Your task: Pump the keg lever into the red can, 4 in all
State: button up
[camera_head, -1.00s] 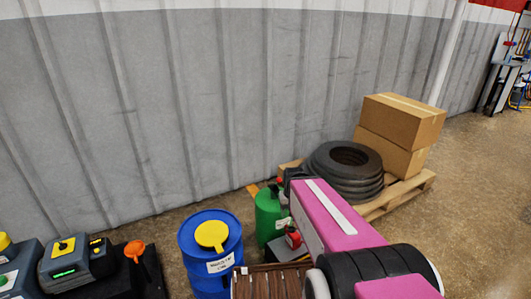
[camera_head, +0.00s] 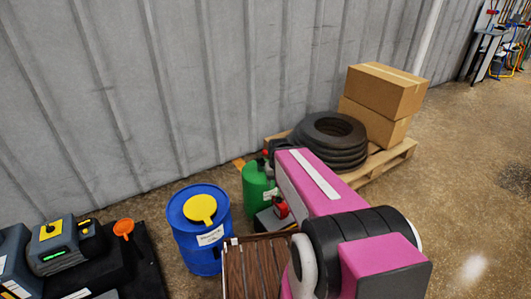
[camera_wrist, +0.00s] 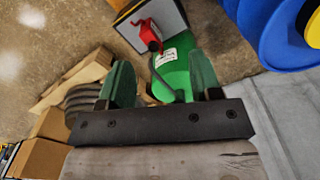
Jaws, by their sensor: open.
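The green keg (camera_head: 256,183) stands beside the blue barrel, partly hidden by my pink arm. It also shows in the wrist view (camera_wrist: 178,72), behind and between my fingers. A thin dark curved part, perhaps the lever or its hose, runs near its top in the wrist view. Whether a finger touches the lever I cannot tell.
The blue barrel (camera_head: 203,240) with a yellow lid stands left of the keg. Stacked tyres (camera_head: 329,140) and cardboard boxes (camera_head: 383,95) are on a pallet (camera_head: 395,158) to the right. A grey corrugated wall (camera_head: 200,90) is behind. Open floor lies at right.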

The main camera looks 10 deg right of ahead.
dwell(0.3)
jog(key=w+a+f+m+t+y, duration=0.2)
jog(key=w+f+m+y, duration=0.1)
jog(key=w+m+y, duration=0.25)
jog(key=w+a+f+m+t+y, duration=0.2)
jog(key=w+a+f+m+y, duration=0.15)
jog(key=w+m, duration=0.35)
jog(key=w+d+f+m+t+y, duration=0.2)
jog(key=w+d+m+t, duration=1)
jog(key=m, duration=0.5)
jog(key=shift+g, duration=0.9)
jog(key=x, duration=1.1)
jog(key=shift+w+a+r, duration=0.1)
jog(key=shift+a, duration=0.3)
grip_shut()
